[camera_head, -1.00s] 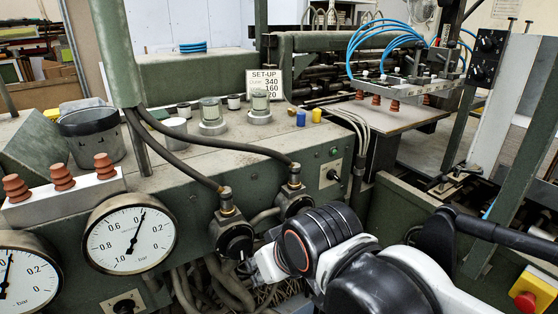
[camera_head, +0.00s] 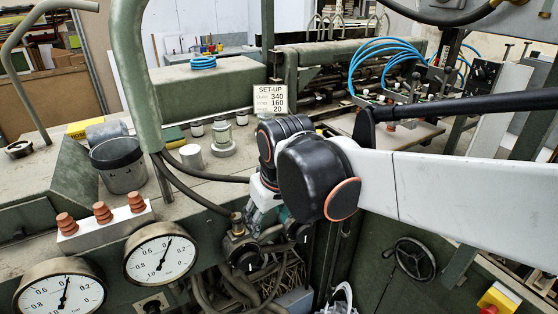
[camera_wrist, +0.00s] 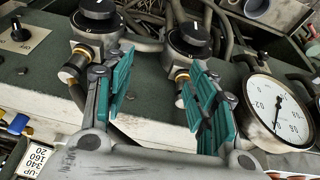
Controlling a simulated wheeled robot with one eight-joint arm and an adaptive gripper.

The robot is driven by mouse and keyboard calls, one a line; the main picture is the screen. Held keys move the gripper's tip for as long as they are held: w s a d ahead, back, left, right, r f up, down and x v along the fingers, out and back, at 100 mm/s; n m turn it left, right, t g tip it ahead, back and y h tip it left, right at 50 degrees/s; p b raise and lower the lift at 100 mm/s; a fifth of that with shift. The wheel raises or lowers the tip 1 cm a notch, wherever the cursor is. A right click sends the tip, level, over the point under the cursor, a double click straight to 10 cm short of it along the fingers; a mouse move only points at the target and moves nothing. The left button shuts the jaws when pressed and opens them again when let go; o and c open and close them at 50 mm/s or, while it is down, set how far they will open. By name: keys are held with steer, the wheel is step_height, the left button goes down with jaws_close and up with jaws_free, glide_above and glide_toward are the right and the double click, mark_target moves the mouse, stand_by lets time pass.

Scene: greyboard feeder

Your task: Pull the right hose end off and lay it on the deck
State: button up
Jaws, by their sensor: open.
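The machine's deck (camera_head: 245,152) is a pale dusty top above a green front panel. Two valves with black knobs stick out of the panel, each with a brass hose end on top. The left hose end (camera_head: 237,224) shows in the head view; the right one is hidden there behind my gripper (camera_head: 272,212). The wrist view is turned over, so the right hose end (camera_wrist: 72,68) appears at left, just outside my left-hand finger. The left hose end (camera_wrist: 181,82) appears beside the right-hand finger, partly covered. My gripper (camera_wrist: 160,72) is open, with nothing between its pads.
Pressure gauges (camera_head: 161,255) sit left of the valves. A grey can (camera_head: 118,163), a white cup (camera_head: 191,156), small jars and a set-up sign (camera_head: 270,98) stand on the deck. Loose hoses (camera_head: 205,292) hang below the valves. A handwheel (camera_head: 412,259) is at right.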

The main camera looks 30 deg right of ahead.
steer(key=w+d+r+g+p, duration=0.1)
steer(key=w+d+r+p, duration=0.1)
steer(key=d+p, duration=0.1)
steer(key=w+d+r+g+p, duration=0.1)
steer(key=w+d+r+p, duration=0.1)
steer(key=d+p, duration=0.2)
steer(key=w+d+r+g+p, duration=0.1)
steer(key=w+d+r+p, duration=0.1)
steer(key=d+p, duration=0.2)
steer(key=shift+w+r+p, duration=0.1)
steer(key=shift+w+p, duration=0.3)
steer(key=shift+p, duration=0.55)
steer(key=shift+d+g, duration=0.3)
steer(key=shift+w+d+f, duration=0.1)
steer(key=shift+d+f, duration=0.1)
steer(key=shift+f, duration=0.05)
step_height(320, 180, down, 9)
steer(key=b, duration=0.6)
steer(key=shift+a+b, duration=0.1)
steer(key=shift+b, duration=0.2)
